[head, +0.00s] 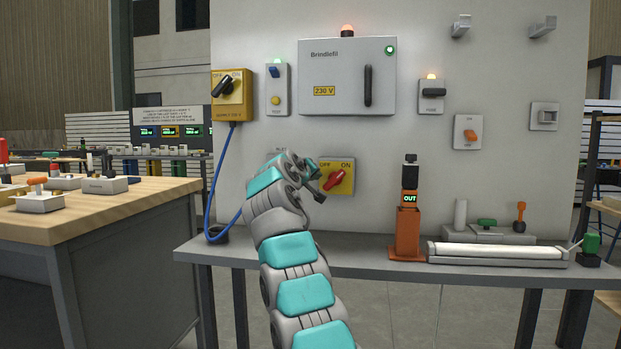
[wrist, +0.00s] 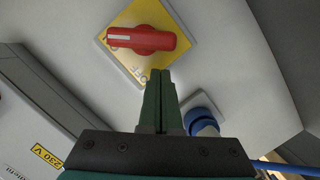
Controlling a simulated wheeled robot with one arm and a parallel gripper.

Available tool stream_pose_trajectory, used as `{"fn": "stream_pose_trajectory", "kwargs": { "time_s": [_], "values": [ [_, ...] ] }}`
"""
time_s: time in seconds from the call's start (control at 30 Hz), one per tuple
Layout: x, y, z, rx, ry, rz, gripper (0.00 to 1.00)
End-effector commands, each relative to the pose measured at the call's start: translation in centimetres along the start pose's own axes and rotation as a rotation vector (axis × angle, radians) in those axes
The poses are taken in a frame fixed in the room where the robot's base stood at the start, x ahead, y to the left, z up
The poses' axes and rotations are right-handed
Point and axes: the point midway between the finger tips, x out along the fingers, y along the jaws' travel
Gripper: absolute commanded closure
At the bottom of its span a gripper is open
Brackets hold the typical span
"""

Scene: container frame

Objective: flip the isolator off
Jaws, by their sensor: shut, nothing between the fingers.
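A red rotary knob (head: 334,180) sits on a yellow plate (head: 347,187) marked OFF on the left and ON on the right, low on the grey wall panel. In the head view the knob is slanted, its upper right end towards ON. In the wrist view the red knob (wrist: 152,40) lies across the plate, with a white mark at its left end; OFF shows near the fingertips. My gripper (head: 318,190) is beside the plate's left side, partly hidden by my arm. In the wrist view its fingers (wrist: 160,74) are together, empty, just below the knob; contact cannot be told.
A yellow box with a black OFF/ON knob (head: 225,87) is at upper left, with a blue cable (head: 213,190) below. A blue fitting (wrist: 203,122) is right of my fingers. The Brindlefil cabinet (head: 345,77) is above. An orange post (head: 407,235) stands on the shelf (head: 350,262).

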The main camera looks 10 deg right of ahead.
Motion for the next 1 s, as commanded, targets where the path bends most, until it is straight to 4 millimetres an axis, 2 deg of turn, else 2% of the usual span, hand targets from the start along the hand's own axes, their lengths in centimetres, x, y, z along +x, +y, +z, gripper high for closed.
{"fn": "stream_pose_trajectory", "kwargs": {
  "time_s": [0.1,0.3,1.0],
  "values": [
    [0.3,-0.2,0.9,0.001,0.001,0.002,1.0],
    [0.4,-0.1,1.4,0.001,0.002,0.0,1.0],
    [0.4,0.0,1.6,-0.016,0.0,0.004,1.0]
  ]
}}
